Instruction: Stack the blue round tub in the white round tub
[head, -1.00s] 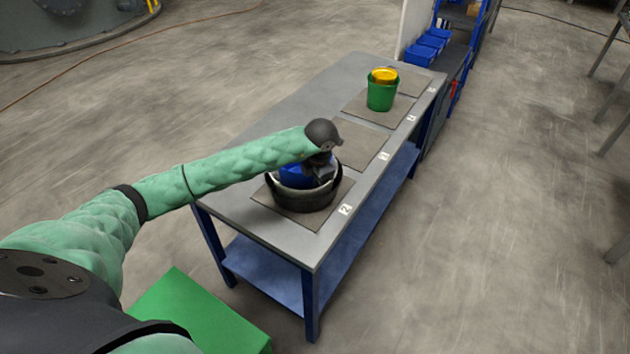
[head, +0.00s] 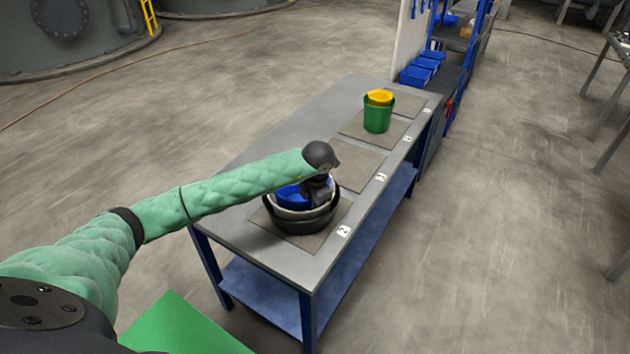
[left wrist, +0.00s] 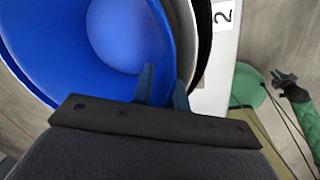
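The blue round tub (head: 288,195) sits inside the white round tub (head: 292,214), low enough that the white rim shows around its front. Both are inside a black round tub (head: 300,224) on the near mat. My left gripper (head: 315,192) points down at the right side of the blue tub. In the left wrist view its fingers (left wrist: 163,88) stand either side of the blue tub's wall (left wrist: 120,35), with a gap between them; they look open. My right gripper (left wrist: 284,77) shows small in the left wrist view, its fingers too small to judge.
The grey table (head: 255,165) has several mats with number labels along its right edge. A green tub (head: 377,118) with a yellow tub (head: 380,97) in it stands farther back. The mat (head: 357,168) between is empty. Blue bins (head: 420,70) are on a shelf beyond.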

